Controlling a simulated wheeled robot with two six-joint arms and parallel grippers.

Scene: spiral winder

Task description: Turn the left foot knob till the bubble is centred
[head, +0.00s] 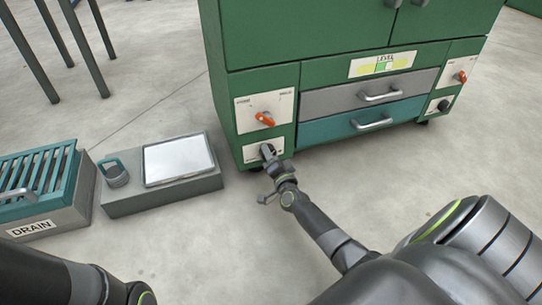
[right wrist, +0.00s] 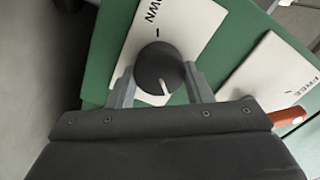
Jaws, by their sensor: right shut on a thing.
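The left foot knob (right wrist: 158,68) is a dark round knob with a white pointer line, on a white plate (right wrist: 190,25) whose visible letters end in "WN". In the right wrist view its pointer points down, slightly right. My right gripper (right wrist: 162,88) has one finger on each side of the knob and is shut on it. In the head view my right gripper (head: 269,158) reaches the cabinet's lower left corner and partly covers the knob. The level (head: 384,64) on the cabinet front has a green middle between yellow parts; the bubble's exact place is too small to tell. My left gripper is out of view.
The green cabinet (head: 300,48) has an orange switch (head: 265,118) above the knob, two drawers, another orange switch (head: 460,76) and a dark right knob (head: 444,105). A grey box (head: 150,204) and a DRAIN crate (head: 40,226) stand left on the floor.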

